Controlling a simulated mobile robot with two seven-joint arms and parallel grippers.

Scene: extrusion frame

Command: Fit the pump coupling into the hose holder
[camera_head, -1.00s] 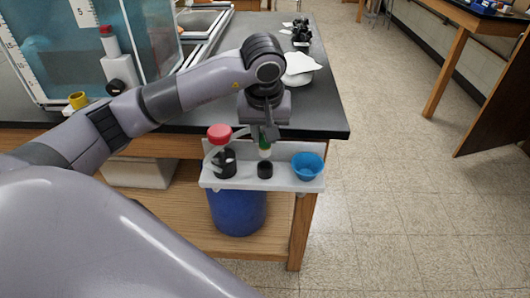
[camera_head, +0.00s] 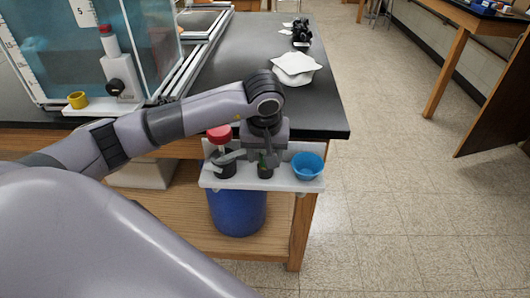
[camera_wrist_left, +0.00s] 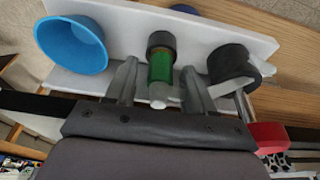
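The pump coupling, a green cylinder (camera_wrist_left: 160,66) with a pale tip, stands with its far end in the black ring (camera_wrist_left: 161,40), which I take as the hose holder. In the head view, the black ring (camera_head: 265,172) is at the middle of a white shelf (camera_head: 283,184), with a little green showing above it. My left gripper (camera_head: 255,160) is low over the shelf. In the left wrist view my left gripper (camera_wrist_left: 158,78) has one finger on each side of the coupling, with visible gaps, so it is open. How deep the coupling sits is hidden. My right gripper is out of view.
A blue cup (camera_head: 307,166) is on the shelf's right side. The black tabletop (camera_head: 310,108) lies behind. A blue bin (camera_head: 238,212) is below.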

